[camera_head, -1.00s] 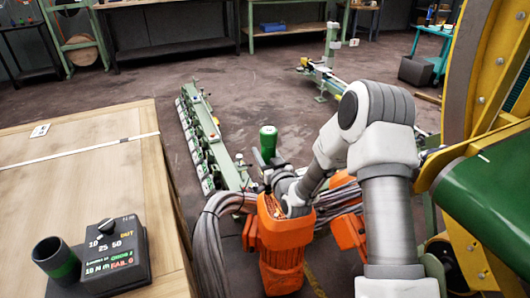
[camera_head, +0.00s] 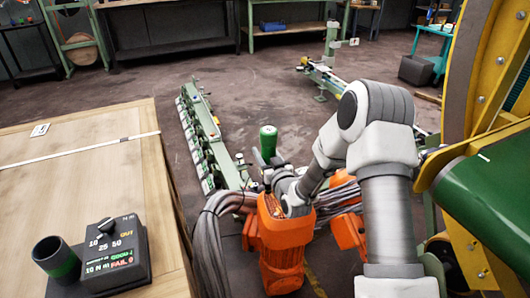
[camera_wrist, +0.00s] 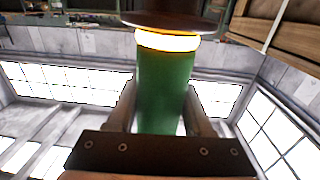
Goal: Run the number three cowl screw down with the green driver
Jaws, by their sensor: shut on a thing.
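The green driver (camera_head: 268,141) stands roughly upright above the orange housing (camera_head: 281,252) in the head view. In the wrist view the green driver (camera_wrist: 165,92) fills the gap between the two fingers of my gripper (camera_wrist: 163,118), which is shut on it. A bright glowing ring and a wide dark disc show at the driver's far end. In the head view my gripper (camera_head: 270,178) is at the top of the orange housing, partly hidden by my wrist. I cannot make out the number three screw, or whether the driver touches one.
A wooden bench (camera_head: 85,190) on the left holds a black control box (camera_head: 112,252) with a knob and a dark cup with a green band (camera_head: 55,258). Grey cables (camera_head: 212,232) bundle beside the housing. A yellow frame with a green drum (camera_head: 490,195) stands close on the right.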

